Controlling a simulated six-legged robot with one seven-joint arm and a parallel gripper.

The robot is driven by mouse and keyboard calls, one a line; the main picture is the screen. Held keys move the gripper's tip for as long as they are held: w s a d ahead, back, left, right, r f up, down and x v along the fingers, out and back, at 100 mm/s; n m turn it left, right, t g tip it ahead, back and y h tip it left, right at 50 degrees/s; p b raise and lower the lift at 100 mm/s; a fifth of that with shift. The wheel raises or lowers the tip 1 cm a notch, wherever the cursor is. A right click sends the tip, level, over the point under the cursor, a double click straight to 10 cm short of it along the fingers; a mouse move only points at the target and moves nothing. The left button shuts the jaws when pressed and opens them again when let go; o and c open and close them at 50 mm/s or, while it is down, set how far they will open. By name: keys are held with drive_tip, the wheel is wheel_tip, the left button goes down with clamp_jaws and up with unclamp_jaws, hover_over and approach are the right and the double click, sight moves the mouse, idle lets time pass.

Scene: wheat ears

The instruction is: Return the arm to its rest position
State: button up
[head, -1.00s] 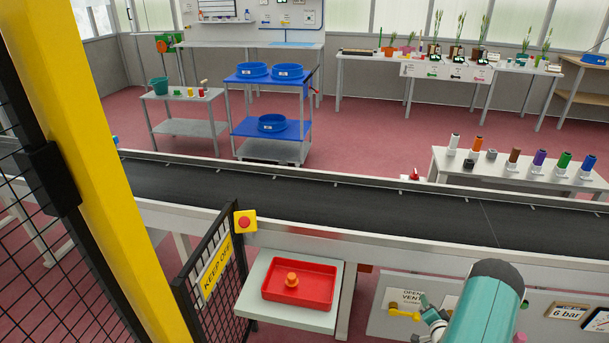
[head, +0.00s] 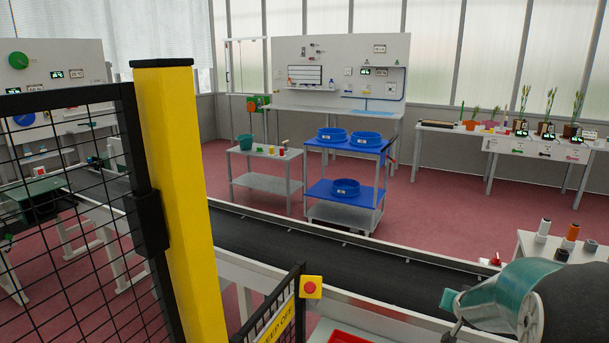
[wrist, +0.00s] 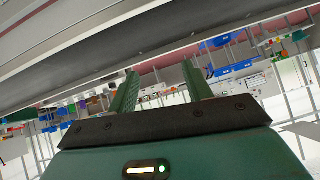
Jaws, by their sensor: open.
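My gripper (wrist: 158,88) shows in the wrist view with its two green fingers apart. Nothing is between them. The wrist view is strongly tilted, with the conveyor edge across its top left. In the head view my teal and dark arm (head: 505,300) is at the lower right, in front of the conveyor belt (head: 290,250). Whether both fingers show there is hard to tell.
A yellow post (head: 178,200) with black mesh fencing (head: 70,190) stands close at the left. A keep-off gate (head: 280,318) with a red button (head: 311,288) is at the bottom. A blue-shelved cart (head: 345,190) stands beyond the conveyor, with red floor around it.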

drive_tip(key=s+a+r+n+g+y, duration=0.1)
drive_tip(key=s+a+r, duration=0.4)
drive_tip(key=a, duration=0.2)
drive_tip(key=s+a+r+n+y, duration=0.1)
drive_tip(key=s+a+r+n, duration=0.1)
drive_tip(key=s+a+r, duration=0.45)
drive_tip(key=s+a+r+n+g+y, duration=0.1)
drive_tip(key=s+a+n, duration=0.3)
drive_tip(key=s+a, duration=1)
drive_tip(key=shift+s+r+g+y, duration=0.15)
drive_tip(key=shift+s+g+y, duration=0.55)
drive_tip(key=shift+s, duration=0.1)
drive_tip(key=c, duration=0.3)
drive_tip(key=shift+d, duration=0.15)
